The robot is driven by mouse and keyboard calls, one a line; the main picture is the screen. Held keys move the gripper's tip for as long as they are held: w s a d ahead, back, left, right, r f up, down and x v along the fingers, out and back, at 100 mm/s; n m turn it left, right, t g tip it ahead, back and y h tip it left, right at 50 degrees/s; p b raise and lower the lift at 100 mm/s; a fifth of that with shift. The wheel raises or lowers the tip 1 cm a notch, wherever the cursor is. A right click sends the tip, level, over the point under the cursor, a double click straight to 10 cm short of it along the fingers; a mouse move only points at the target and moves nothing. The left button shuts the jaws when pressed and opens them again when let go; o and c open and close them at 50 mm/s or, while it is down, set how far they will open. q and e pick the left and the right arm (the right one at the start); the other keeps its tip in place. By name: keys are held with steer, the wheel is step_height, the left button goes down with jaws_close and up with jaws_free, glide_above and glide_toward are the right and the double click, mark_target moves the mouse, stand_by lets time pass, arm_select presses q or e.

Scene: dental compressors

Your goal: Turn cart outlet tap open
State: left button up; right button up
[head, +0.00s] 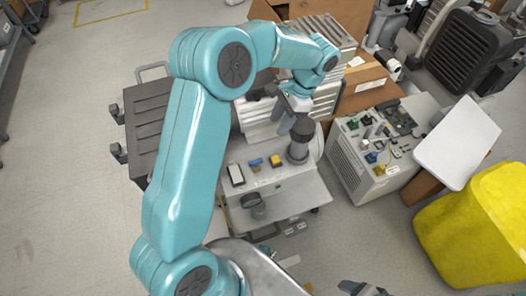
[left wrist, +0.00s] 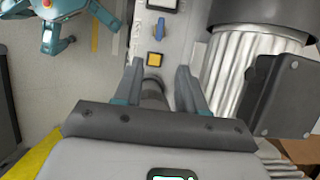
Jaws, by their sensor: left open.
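The cart (head: 290,195) stands in the middle of the head view with a pale top panel. On the panel are a small blue lever-like part (head: 255,162) and a yellow square part (head: 276,160); which part is the outlet tap is not certain. Both also show in the left wrist view, the blue part (left wrist: 159,30) beyond the yellow one (left wrist: 154,60). My left gripper (head: 288,115) is above the cart's far side, by a dark-topped grey cylinder (head: 299,145). In the left wrist view its open fingers (left wrist: 158,88) straddle a dark round part (left wrist: 153,93); contact is unclear. My right gripper (head: 362,289) barely shows at the bottom edge.
A ribbed motor housing (left wrist: 245,75) is close to the right finger in the wrist view. A white cabinet with small parts (head: 372,145) stands right of the cart, and a yellow bin (head: 480,225) farther right. A dark grey case (head: 150,125) is at left. The left floor is clear.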

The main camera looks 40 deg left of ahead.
mark_target(256, 160)
arm_select(q)
steer(key=b+x, duration=0.2)
steer(key=x, duration=1.4)
steer(key=shift+s+f, duration=0.2)
steer(key=shift+f, duration=0.05)
steer(key=shift+c, duration=0.3)
jaws_close()
